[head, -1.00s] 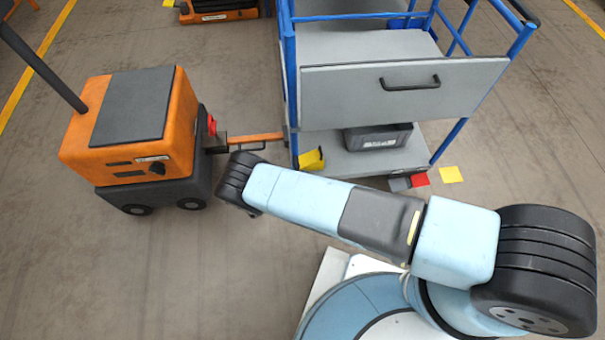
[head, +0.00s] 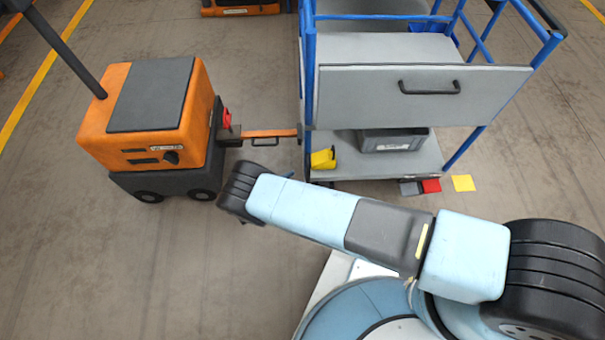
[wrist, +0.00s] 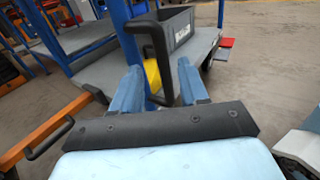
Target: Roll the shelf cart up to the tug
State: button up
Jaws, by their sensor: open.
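The shelf cart (head: 395,104) has a blue post frame, grey shelves and a grey drawer front with a black bar handle (head: 430,88). It stands at upper centre in the head view. The orange and dark grey tug (head: 145,130) stands to its left. An orange bar (head: 270,133) spans the gap between them; whether it is coupled cannot be told. My gripper (wrist: 160,88) is open, its two blue fingers apart. A black upright loop handle (wrist: 155,50) and a blue post show just beyond and between the fingers. In the head view my arm's wrist hides most of the gripper.
A grey bin (head: 392,141) and a yellow object (head: 323,159) are on the cart's lower shelf. Red and yellow patches (head: 463,183) lie by the cart's lower right. More orange equipment (head: 240,8) stands behind. The floor at lower left is clear.

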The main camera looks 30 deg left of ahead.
jog(key=v, duration=0.6)
jog(key=shift+w, duration=0.1)
dwell(0.4)
